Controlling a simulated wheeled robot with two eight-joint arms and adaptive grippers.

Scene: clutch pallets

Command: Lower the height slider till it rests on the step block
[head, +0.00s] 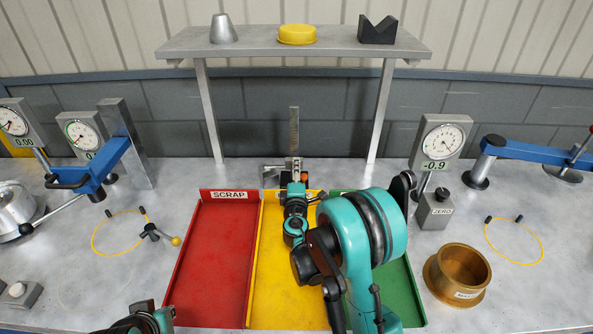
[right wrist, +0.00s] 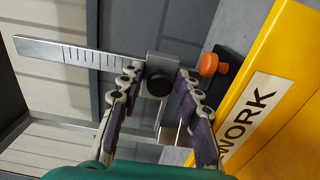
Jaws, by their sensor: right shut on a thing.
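The height gauge's upright ruled scale (head: 294,128) stands behind the yellow tray in the head view; it runs to the left in the right wrist view (right wrist: 75,53). The height slider (right wrist: 164,68) is a grey metal block with a black knob, on the scale. My right gripper (right wrist: 160,82) has its two fingers on either side of the slider and is shut on it; it also shows in the head view (head: 295,187). A grey metal piece (head: 271,174), perhaps the step block, is beside the gauge. Contact between slider and block cannot be made out. My left gripper (head: 142,322) is partly cut off at the bottom edge.
The red SCRAP tray (head: 212,255), yellow tray (head: 275,285) and green tray (head: 402,285) lie in front. A shelf (head: 340,42) stands above the gauge. A dial stand (head: 440,145) and brass ring (head: 457,275) are right. An orange knob (right wrist: 212,64) is close to my fingers.

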